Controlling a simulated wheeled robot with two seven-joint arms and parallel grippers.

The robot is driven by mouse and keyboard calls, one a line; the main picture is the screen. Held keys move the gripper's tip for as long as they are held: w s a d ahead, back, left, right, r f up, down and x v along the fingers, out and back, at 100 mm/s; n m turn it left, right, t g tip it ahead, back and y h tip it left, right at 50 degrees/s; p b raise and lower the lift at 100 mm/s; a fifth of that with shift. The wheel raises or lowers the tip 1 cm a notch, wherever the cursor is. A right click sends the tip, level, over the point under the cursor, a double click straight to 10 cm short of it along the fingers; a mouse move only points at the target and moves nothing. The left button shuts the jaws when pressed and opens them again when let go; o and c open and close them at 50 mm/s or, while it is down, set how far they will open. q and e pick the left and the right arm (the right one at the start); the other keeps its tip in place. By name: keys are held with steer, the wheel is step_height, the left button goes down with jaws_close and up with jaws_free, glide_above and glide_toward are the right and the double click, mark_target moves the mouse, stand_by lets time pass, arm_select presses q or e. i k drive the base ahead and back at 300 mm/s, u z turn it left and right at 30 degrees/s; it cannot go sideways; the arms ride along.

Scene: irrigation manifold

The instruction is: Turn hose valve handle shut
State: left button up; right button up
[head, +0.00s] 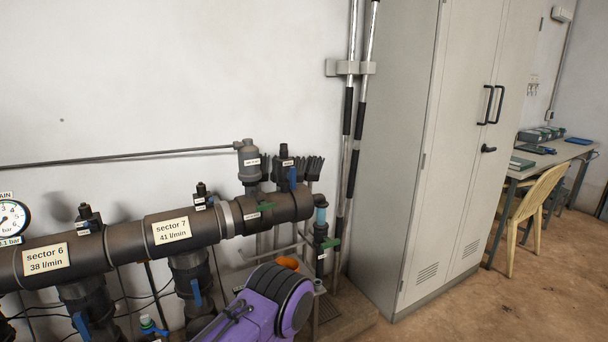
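A dark pipe manifold (130,247) runs along the wall, with white labels for sector 6 and sector 7. The handle sticks out roughly level, across the vertical branch. A second green handle (265,207) lies along the manifold further left. The small labels beside both are too small to read, so I cannot tell for certain which is the hose valve. Neither of my grippers is in view.
Blue handles (196,292) sit on the sector outlets below the manifold. A pressure gauge (12,218) is at the far left. A tall grey cabinet (400,150) stands right of the manifold, with poles (354,140) between them. Open floor (500,295) lies to the right.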

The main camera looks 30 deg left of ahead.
mark_target(291, 176)
steer(key=u, duration=0.15)
steer(key=i, duration=0.9)
steer(key=u, duration=0.45)
